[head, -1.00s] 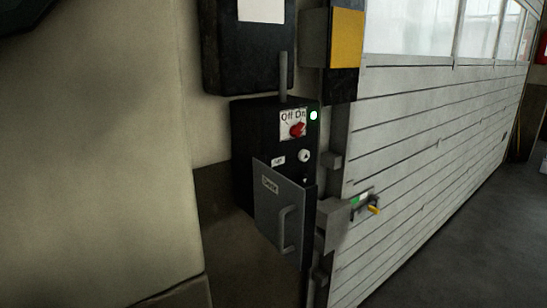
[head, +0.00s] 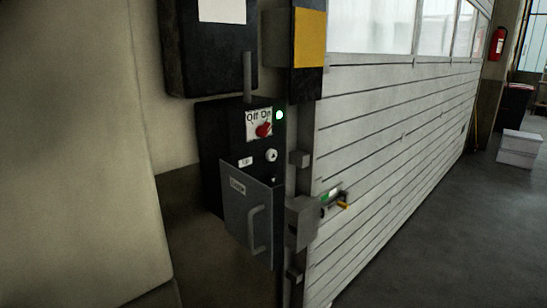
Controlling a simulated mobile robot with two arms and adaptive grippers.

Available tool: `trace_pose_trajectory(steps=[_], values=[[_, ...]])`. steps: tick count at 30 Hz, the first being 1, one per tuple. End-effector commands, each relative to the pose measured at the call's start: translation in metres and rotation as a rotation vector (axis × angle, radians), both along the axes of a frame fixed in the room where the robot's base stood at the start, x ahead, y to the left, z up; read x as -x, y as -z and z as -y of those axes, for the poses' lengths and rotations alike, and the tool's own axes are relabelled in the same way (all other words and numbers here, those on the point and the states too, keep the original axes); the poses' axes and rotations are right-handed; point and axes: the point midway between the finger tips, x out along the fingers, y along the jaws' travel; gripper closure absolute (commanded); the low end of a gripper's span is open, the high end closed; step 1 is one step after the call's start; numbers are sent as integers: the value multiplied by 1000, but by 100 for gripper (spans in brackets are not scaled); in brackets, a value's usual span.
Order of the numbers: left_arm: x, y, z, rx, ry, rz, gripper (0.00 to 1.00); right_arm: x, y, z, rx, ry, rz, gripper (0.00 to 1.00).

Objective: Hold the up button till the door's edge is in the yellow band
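A dark control box (head: 212,150) is on the wall left of the door in the head view. It has a red rotary switch (head: 264,130) under an "Off On" label and a lit green lamp (head: 279,115). Below is a round white button with a dark up mark (head: 271,155). A grey flap with a handle (head: 247,210) hangs open and hides the box's lower part. The large white slatted door (head: 400,150) reaches down near the floor; its bottom edge is partly out of view. A yellow band (head: 310,38) is on the post beside the door. Neither gripper is in view.
A black cabinet (head: 207,60) hangs above the control box. A latch with a yellow handle (head: 342,205) sits on the door's left side. White boxes (head: 519,148) and a fire extinguisher (head: 497,44) are at the far right. The floor (head: 450,240) before the door is clear.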

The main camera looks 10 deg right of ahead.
Motion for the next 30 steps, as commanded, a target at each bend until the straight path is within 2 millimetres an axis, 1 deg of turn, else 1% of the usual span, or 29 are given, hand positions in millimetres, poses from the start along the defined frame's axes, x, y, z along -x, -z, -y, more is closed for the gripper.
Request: trace_pose_trajectory(steps=[3,5,6,8,9,10,30], values=[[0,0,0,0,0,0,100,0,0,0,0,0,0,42],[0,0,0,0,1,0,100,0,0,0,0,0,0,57],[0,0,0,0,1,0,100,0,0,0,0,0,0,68],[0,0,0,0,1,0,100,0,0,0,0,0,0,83],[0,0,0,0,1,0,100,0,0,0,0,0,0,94],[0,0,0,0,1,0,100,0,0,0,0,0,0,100],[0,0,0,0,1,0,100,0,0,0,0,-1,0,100]])
